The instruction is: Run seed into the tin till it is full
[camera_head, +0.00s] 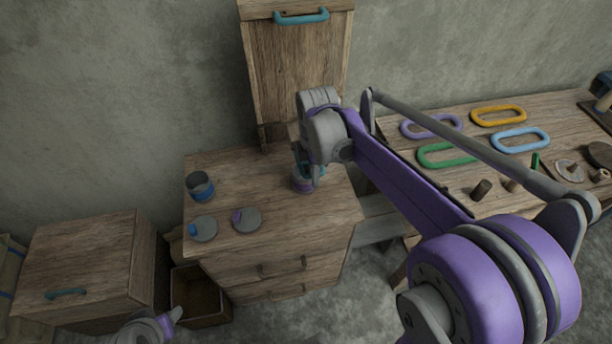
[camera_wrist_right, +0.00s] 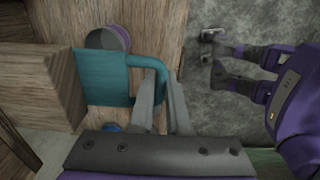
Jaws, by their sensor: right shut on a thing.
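A tall wooden hopper (camera_head: 297,85) stands at the back of a wooden cabinet. A tin with a purple band (camera_head: 303,185) stands at its foot, partly hidden by my right arm. In the right wrist view the tin (camera_wrist_right: 107,40) shows beyond a teal slide plate (camera_wrist_right: 101,78) with a looped teal handle (camera_wrist_right: 158,66). My right gripper (camera_wrist_right: 160,85) is shut on that handle. No seed shows, and the tin's fill cannot be told.
A blue-banded tin (camera_head: 201,186) and two round lids, one with a blue tab (camera_head: 205,229) and one with a purple tab (camera_head: 247,220), sit on the cabinet top (camera_head: 270,190). A bench (camera_head: 400,128) with coloured loops is at right. An open box (camera_head: 202,301) is below.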

